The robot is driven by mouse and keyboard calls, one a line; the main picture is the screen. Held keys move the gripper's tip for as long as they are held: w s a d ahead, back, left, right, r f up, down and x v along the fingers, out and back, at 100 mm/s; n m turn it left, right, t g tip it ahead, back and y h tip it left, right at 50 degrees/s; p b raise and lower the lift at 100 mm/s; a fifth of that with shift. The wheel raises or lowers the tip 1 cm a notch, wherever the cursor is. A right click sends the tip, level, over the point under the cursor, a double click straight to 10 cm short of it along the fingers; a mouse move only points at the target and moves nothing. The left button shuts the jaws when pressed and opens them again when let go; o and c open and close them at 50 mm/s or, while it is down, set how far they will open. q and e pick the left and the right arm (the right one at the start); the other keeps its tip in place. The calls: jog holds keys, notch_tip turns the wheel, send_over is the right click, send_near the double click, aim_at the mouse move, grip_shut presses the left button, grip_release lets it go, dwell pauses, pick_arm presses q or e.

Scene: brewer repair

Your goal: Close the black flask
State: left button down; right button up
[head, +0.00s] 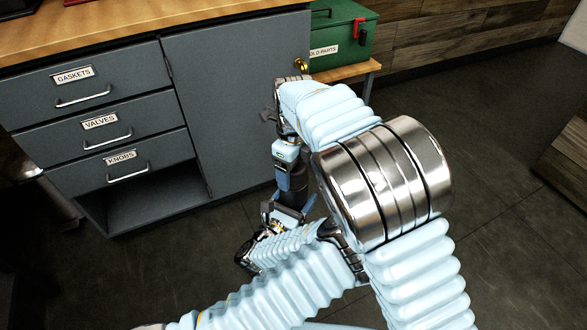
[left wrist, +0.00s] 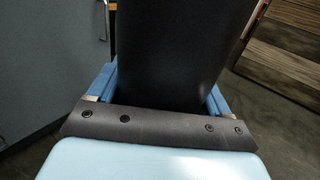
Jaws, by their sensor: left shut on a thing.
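The black flask (left wrist: 170,45) fills the upper middle of the left wrist view as a dark, smooth cylinder. The blue fingers of my left gripper (left wrist: 160,90) are on both sides of it and shut on it. In the head view the flask (head: 292,194) is a small dark upright shape, mostly hidden by my arms. My left gripper (head: 287,212) is around its lower part. My right gripper (head: 282,182) points down from above, at the flask's top. Its blue fingertips are small and partly hidden, so their opening is unclear. The flask's mouth and any lid cannot be made out.
A grey cabinet with labelled drawers (head: 85,88) and a plain door (head: 235,100) stands close behind my grippers under a wooden top (head: 150,20). A green box (head: 340,35) labelled old parts sits on a low wooden bench. The dark floor (head: 480,200) at right is clear.

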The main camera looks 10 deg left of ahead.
jog(key=o, duration=0.4)
jog(key=shift+o, duration=0.2)
notch_tip(320, 180, up, 12)
jog(key=shift+w, duration=0.1)
dwell(0.5)
